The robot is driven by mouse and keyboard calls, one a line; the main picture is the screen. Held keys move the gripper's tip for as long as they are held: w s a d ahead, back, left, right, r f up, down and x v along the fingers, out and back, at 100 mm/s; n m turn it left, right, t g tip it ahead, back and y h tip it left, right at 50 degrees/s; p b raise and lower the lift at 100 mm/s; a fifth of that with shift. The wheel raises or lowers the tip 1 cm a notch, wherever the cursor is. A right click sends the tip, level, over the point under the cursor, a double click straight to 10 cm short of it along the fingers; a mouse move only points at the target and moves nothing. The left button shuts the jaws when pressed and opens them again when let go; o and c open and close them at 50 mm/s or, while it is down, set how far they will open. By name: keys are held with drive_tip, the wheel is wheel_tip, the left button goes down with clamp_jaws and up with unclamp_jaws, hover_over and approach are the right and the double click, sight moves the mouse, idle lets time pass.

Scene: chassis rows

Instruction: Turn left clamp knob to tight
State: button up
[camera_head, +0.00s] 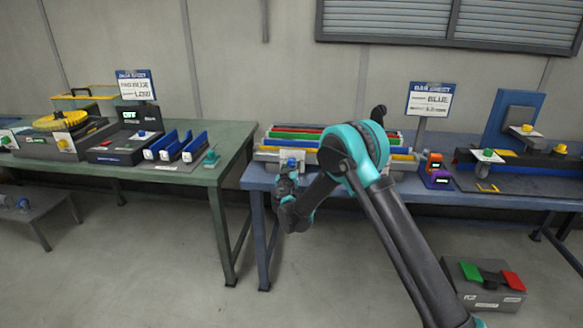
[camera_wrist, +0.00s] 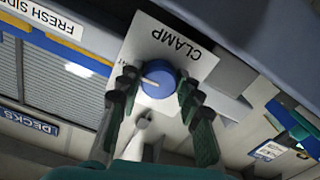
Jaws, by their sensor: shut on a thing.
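The blue clamp knob (camera_wrist: 158,79) sits on a white plate (camera_wrist: 165,42) lettered CLAMP, which appears upside down in the wrist view. A pale pointer line shows on the knob's face, pointing towards the picture's left. My gripper (camera_wrist: 155,88) is shut on the knob, one dark finger on each side. In the head view the blue knob (camera_head: 290,163) is at the front left of the blue table's rack, with my gripper (camera_head: 287,178) just in front of it. The small marks beside the knob are partly hidden by a finger.
The rack (camera_head: 262,154) holds several coloured strips on the blue table (camera_head: 262,183). A sign (camera_head: 430,100) stands behind. The green table (camera_head: 205,176) is to the left, with a gap between. A grey box with green and red pads (camera_head: 484,296) is on the floor.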

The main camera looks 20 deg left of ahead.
drive_tip(key=o, duration=1.2)
drive_tip(key=shift+c, duration=0.2)
drive_tip(key=v, duration=1.2)
